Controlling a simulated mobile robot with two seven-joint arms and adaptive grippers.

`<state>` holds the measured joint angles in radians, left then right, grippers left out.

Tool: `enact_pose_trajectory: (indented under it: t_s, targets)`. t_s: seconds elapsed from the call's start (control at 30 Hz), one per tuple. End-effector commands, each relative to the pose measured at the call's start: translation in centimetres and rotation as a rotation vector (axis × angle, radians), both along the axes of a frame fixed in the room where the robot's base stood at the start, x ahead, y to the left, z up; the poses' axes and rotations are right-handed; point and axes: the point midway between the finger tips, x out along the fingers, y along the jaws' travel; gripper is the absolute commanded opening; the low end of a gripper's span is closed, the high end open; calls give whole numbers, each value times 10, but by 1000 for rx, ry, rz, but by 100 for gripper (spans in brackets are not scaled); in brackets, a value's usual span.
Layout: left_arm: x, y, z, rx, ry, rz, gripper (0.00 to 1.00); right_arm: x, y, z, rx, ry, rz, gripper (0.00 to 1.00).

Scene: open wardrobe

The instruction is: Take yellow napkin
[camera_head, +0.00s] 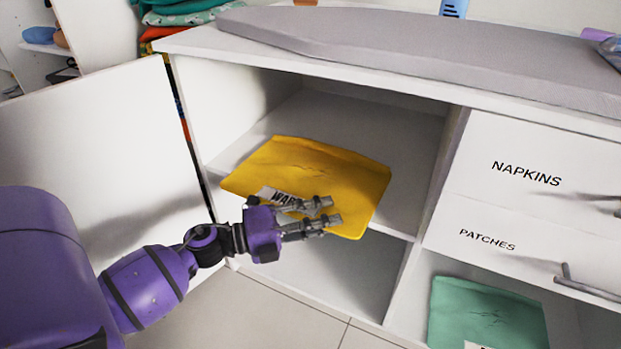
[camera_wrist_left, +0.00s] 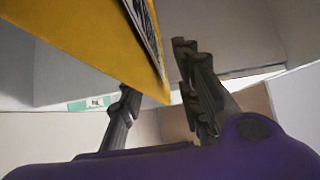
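The yellow napkin (camera_head: 338,175), a flat piece with a white printed label, lies in the upper left compartment of the open cabinet and overhangs its front edge. My left gripper (camera_head: 335,210) is in front of the napkin's near part in the head view and hides part of the label. In the left wrist view the napkin (camera_wrist_left: 75,35) fills the upper left, and its pointed corner shows between the two spread fingers (camera_wrist_left: 155,90). The fingers are apart; whether they touch the cloth I cannot tell. My right gripper is not in view.
An open white door (camera_head: 90,140) stands to the left. A drawer marked NAPKINS (camera_head: 545,165) and a drawer marked PATCHES (camera_head: 490,245) have handles at the right. A green cloth piece (camera_head: 485,310) lies in the lower right compartment. A grey ironing board (camera_head: 430,45) lies on top.

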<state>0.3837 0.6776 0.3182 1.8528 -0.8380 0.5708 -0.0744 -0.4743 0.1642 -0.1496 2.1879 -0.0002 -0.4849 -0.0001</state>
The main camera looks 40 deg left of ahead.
Motion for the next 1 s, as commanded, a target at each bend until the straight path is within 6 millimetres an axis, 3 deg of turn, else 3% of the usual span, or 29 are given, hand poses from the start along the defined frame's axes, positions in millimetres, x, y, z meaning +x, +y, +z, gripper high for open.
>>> enact_pose_trajectory:
  t_s: [0.13, 0.37, 0.77, 1.0]
  targets:
    - [0, 0, 0, 0, 0, 0, 29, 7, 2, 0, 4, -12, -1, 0]
    - [-1, 0, 0, -1, 1, 0, 0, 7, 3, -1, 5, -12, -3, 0]
    - [-1, 0, 1, -1, -1, 0, 0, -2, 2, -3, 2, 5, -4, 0]
    - [-1, 0, 22, 2, -3, -2, 0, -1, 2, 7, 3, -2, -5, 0]
